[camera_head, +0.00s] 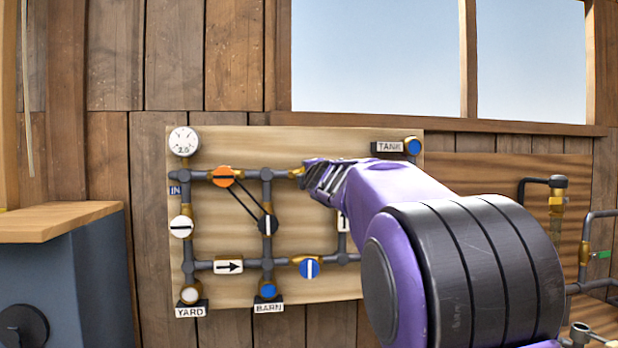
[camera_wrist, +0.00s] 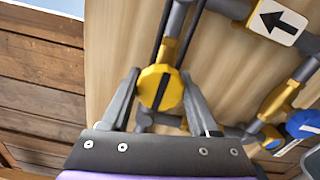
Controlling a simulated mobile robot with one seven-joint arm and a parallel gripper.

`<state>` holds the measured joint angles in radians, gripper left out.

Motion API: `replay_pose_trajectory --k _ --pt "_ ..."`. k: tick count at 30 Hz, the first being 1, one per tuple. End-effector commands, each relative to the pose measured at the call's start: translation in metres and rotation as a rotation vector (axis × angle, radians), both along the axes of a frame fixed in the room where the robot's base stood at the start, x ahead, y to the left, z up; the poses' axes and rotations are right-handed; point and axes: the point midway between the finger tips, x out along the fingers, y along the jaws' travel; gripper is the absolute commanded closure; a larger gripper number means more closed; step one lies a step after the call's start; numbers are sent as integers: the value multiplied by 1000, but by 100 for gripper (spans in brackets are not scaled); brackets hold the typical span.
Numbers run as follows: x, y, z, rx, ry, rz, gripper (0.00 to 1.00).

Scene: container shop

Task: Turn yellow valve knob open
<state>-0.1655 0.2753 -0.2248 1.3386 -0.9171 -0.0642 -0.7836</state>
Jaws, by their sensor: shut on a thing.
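The yellow valve knob (camera_wrist: 159,89) is round, with a dark stripe across its face. In the wrist view it sits between the two fingers of my gripper (camera_wrist: 160,80), which is shut on its sides. The stripe runs nearly up and down in that view, slightly tilted. In the head view my gripper (camera_head: 318,178) reaches the upper pipe of the board and hides the knob. Only a bit of brass fitting (camera_head: 296,173) shows beside the fingers.
The wooden pipe board (camera_head: 225,290) carries an orange knob (camera_head: 223,177), a blue knob (camera_head: 309,268), a white knob (camera_head: 181,227), a black knob (camera_head: 267,223) and a gauge (camera_head: 184,141). A TANK label (camera_head: 389,147) is above my arm. A grey cabinet (camera_head: 75,265) stands at left.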

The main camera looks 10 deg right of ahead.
Motion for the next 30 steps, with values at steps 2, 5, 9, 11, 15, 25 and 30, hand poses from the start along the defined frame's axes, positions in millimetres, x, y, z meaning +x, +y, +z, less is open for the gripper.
replay_pose_trajectory --k 2,5,9,11,15,25,30 --pt "0 1 2 -12 -4 2 94" --pt "0 1 2 -21 -4 2 94" --pt "0 1 2 -25 -4 2 94" --pt "0 0 2 -25 -4 2 94" --pt "0 0 2 -25 -4 2 94" --pt "0 0 1 -22 -2 0 9" --pt "0 0 0 -22 -1 0 9"
